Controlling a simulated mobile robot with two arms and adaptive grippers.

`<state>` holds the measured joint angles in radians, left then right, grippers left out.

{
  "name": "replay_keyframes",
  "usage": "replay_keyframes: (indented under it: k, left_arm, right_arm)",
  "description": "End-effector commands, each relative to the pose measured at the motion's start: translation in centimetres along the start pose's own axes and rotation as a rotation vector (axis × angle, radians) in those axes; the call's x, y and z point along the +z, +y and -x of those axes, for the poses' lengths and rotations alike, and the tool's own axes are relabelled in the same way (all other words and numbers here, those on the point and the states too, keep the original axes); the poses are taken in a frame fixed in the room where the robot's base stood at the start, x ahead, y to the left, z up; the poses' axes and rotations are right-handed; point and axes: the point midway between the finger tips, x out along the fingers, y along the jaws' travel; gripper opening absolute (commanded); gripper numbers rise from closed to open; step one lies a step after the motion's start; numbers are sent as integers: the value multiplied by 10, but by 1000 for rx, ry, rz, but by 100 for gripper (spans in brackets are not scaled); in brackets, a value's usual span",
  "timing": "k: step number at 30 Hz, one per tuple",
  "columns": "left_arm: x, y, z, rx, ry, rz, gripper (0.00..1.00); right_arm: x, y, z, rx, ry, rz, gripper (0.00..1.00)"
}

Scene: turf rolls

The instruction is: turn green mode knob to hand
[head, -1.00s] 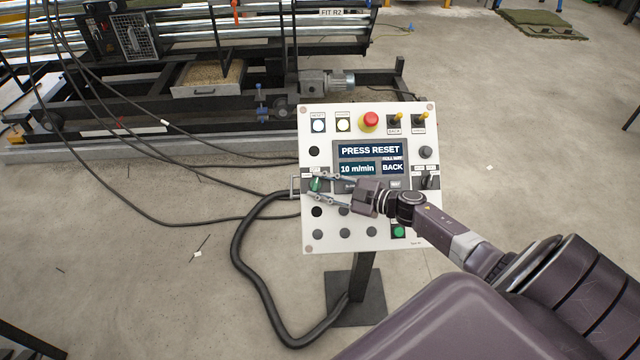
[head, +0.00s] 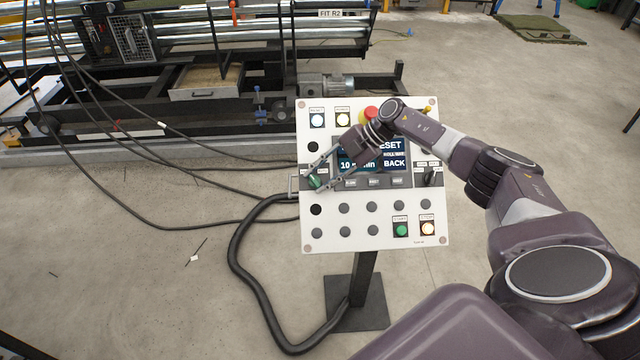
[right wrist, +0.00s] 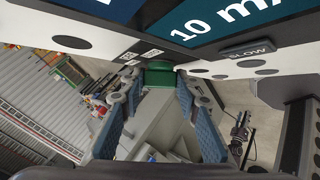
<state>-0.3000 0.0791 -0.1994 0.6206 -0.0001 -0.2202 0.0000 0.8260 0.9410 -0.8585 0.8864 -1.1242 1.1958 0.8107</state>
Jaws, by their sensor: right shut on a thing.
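The green mode knob (head: 315,181) is at the left edge of the white control panel (head: 327,241), beside the screen. My right gripper (head: 316,180) reaches it from the upper right, its fingers shut on the knob's sides. In the right wrist view the green knob (right wrist: 160,75) sits between the two blue-padded fingertips (right wrist: 158,88). The labels around the knob are partly hidden or too small to read, so its setting cannot be told. My left gripper is not in view.
The screen (head: 360,165) is partly covered by my right arm. A red emergency button (head: 369,112) and a black knob (head: 432,178) are on the same panel. A thick black hose (head: 240,262) loops left of the stand.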

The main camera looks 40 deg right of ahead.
Motion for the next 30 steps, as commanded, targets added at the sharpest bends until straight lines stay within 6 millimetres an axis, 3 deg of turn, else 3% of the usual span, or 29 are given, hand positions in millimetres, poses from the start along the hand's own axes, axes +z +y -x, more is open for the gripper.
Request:
replay_keyframes:
  k: [9, 29, 30]
  left_arm:
    - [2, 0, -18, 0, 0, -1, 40]
    - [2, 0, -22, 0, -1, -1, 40]
    - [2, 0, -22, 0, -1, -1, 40]
  right_arm:
    - [0, 2, -3, -139, 3, 84, 6]
    - [-2, 0, -3, -187, 7, 109, 6]
    - [-2, 0, -3, -187, 7, 109, 34]
